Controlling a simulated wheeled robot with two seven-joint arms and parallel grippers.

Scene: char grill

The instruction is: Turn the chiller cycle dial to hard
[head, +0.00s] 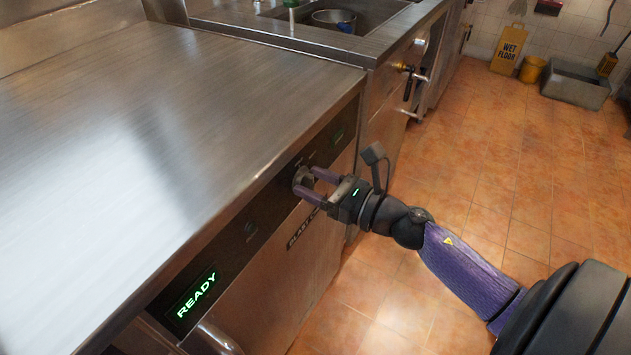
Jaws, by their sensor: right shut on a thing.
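The chiller is a steel-topped unit (180,110) with a dark control strip along its front edge. A green READY display (196,298) glows at the near end of the strip. The cycle dial (301,177) is a round metal knob farther along the strip. My right gripper (308,186) comes in from the right with its purple fingers shut on the dial, one on each side. The dial's markings are too small to read and partly covered by the fingers. My left gripper is not in view.
A small button (250,229) sits on the strip between display and dial. A door handle (218,338) juts out below the display. A sink (350,14) lies beyond the chiller. The tiled floor (490,190) is open to the right, with a yellow wet floor sign (508,50) at the back.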

